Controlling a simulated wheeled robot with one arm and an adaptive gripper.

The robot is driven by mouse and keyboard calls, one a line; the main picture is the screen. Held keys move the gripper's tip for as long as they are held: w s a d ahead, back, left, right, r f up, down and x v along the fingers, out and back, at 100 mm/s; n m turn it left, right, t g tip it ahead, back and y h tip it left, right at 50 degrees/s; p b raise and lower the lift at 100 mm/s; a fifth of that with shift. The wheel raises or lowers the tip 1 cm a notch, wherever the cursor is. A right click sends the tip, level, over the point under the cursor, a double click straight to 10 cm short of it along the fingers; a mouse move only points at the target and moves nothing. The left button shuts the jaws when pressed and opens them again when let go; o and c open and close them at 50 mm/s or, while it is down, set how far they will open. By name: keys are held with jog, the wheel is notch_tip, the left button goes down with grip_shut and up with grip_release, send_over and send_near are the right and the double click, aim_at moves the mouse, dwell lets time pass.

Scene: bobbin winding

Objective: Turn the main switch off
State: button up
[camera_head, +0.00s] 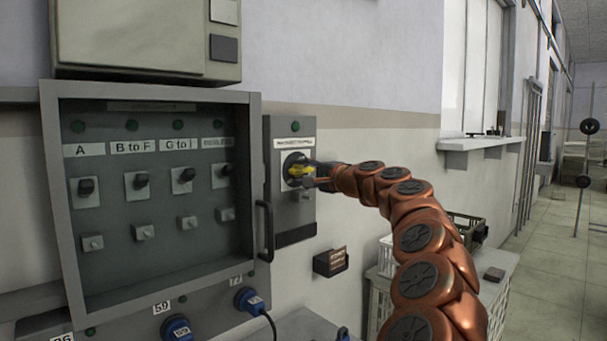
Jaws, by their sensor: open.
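The main switch (296,170) is a yellow handle on a dark round plate, on a narrow grey box (279,220) beside the larger panel. A white label and a green lamp sit above it. My gripper (312,173) is open at the right side of the yellow handle, with its fingers close to it. Whether the fingers touch the handle cannot be told. The gripper partly hides the handle's right side, and the exact handle angle is unclear. My copper-coloured arm reaches in from the lower right.
A grey panel frame (157,95) with several black knobs stands left of the switch box, with a dark pull handle (266,230) on its right edge. Blue plugs (249,301) sit below. A small dark holder (331,262) is on the wall. Crates (466,228) stand behind my arm.

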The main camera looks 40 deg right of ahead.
jog(key=shift+s, duration=0.1)
jog(key=shift+s+r, duration=0.1)
jog(key=shift+s, duration=0.55)
jog(key=s, duration=1)
jog(key=shift+s, duration=0.3)
jog(key=shift+a, duration=0.2)
